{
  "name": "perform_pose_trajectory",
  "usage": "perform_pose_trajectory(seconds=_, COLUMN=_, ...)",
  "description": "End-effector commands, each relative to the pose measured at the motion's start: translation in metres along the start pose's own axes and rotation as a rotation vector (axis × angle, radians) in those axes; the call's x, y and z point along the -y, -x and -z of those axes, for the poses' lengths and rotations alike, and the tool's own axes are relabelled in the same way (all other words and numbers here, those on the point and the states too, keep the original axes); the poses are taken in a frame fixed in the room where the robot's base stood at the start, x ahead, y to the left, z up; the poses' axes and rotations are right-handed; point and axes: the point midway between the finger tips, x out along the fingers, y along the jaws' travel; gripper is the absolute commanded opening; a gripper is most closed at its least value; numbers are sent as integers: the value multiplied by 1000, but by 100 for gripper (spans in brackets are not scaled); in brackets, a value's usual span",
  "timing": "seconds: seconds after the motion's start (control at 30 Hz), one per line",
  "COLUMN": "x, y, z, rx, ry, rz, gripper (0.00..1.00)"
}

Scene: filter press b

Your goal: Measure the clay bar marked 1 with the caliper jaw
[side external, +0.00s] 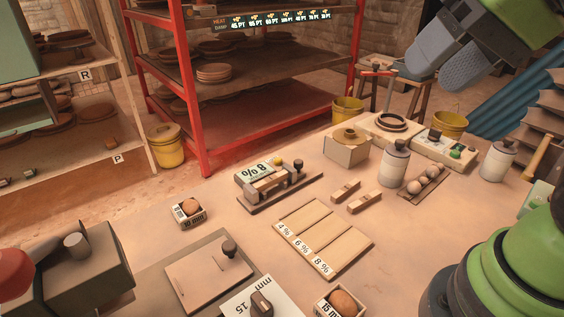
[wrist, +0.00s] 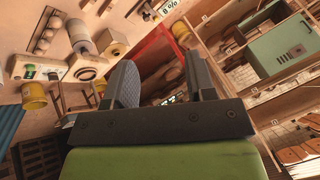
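My gripper (side external: 436,72) is raised at the upper right of the side view, far from the bars. In the wrist view its two grey fingers (wrist: 163,80) stand apart with nothing between them. Two small tan clay bars (side external: 345,191) (side external: 364,202) lie side by side on the table; I cannot read a number on either. A measuring device (side external: 281,186), seemingly the caliper, stands left of them on a dark wooden base. It has a display reading 8 %, a tan block and a dark knob. Whether its jaw is open is not clear.
A sorting board (side external: 322,238) marked 4 %, 6 % and 8 % lies bare in front of the bars. A red shelf rack (side external: 190,90) stands behind.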

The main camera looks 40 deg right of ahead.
Motion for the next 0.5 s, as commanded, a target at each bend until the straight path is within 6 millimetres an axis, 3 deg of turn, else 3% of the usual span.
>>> perform_pose_trajectory(seconds=0.1, x=14, y=-14, z=39, rx=56, ry=-123, rz=-54, gripper=51)
perform_pose_trajectory(seconds=0.27, x=27, y=-46, z=86, rx=115, ry=-300, rz=-137, gripper=51)
perform_pose_trajectory(seconds=0.5, x=28, y=-121, z=141, rx=173, ry=-567, rz=-282, gripper=51)
